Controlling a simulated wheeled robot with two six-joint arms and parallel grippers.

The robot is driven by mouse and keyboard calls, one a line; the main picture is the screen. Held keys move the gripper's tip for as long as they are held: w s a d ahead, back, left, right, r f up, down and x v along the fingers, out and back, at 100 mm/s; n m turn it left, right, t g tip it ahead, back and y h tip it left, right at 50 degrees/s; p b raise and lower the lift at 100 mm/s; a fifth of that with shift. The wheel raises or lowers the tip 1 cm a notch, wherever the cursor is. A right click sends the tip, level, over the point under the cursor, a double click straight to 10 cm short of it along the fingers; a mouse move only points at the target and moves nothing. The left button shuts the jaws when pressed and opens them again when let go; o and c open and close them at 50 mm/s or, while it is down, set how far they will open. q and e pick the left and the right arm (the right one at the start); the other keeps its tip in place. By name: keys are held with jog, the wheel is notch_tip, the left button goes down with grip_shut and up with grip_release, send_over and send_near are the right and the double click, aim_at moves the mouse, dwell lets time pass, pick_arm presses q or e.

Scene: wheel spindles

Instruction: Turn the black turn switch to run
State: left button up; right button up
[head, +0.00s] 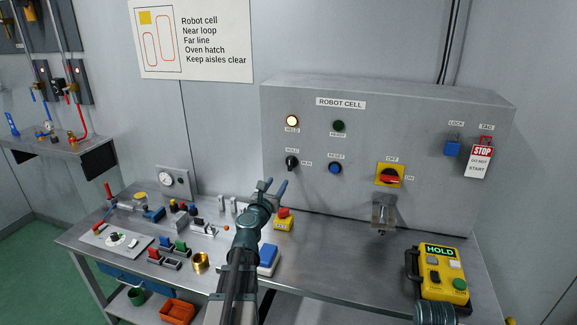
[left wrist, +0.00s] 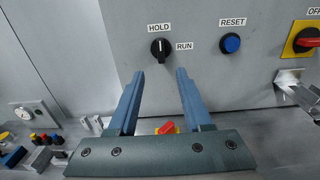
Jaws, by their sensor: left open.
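The black turn switch (head: 291,162) is on the grey ROBOT CELL box, below the HOLD label and left of the RUN label. In the left wrist view the black turn switch (left wrist: 160,48) has its white mark pointing up toward HOLD. My left gripper (head: 273,187) is open and empty, below and slightly left of the switch in the head view. In the left wrist view its two fingers (left wrist: 158,75) point up at the panel, with the switch above and between the tips. They appear apart from it. My right gripper's fingers do not show.
A blue RESET button (head: 335,168) and a red-yellow rotary switch (head: 390,175) sit right of the black switch. A lit lamp (head: 292,121) is above it. A yellow HOLD pendant (head: 440,272) lies at right.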

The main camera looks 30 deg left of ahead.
aim_at(289, 164)
pick_arm(q)
jog(key=x, duration=1.3)
jog(key=shift+w+d, duration=0.1)
jog(key=shift+w, duration=0.25)
grip_shut()
